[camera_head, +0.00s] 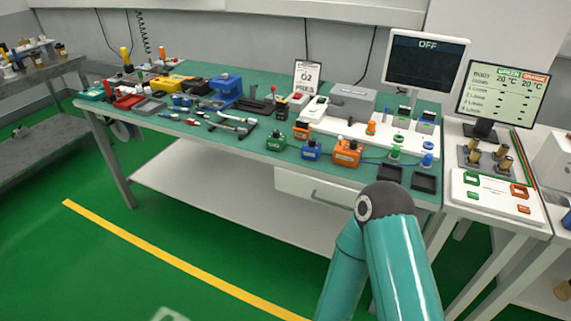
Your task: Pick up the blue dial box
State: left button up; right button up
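The blue dial box (311,150) is a small blue block with a dark knob on top. It stands upright near the front edge of the green-topped workbench (236,152). A similar green box (276,142) stands to its left and a larger orange box (346,153) to its right, with small gaps between. A teal link of my own arm rises from the bottom of the picture, below and to the right of the blue box and apart from it in the picture. Neither of my grippers shows in this view.
Behind the blue box is a smaller orange block (301,131). Black trays (424,182) lie at the bench's right end. A monitor reading OFF (427,62) stands at the back. Tools and a large blue device (226,90) fill the left. Green floor lies open in front.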

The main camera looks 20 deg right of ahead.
aim_at(310, 153)
jog(key=u, duration=0.35)
jog(key=k, duration=0.4)
jog(key=u, duration=0.55)
jog(key=i, duration=1.2)
jog(key=z, duration=1.15)
jog(key=i, duration=1.15)
jog(key=z, duration=0.9)
jog(key=k, duration=0.85)
jog(key=z, duration=0.15)
jog(key=i, duration=0.9)
jog(key=u, duration=0.1)
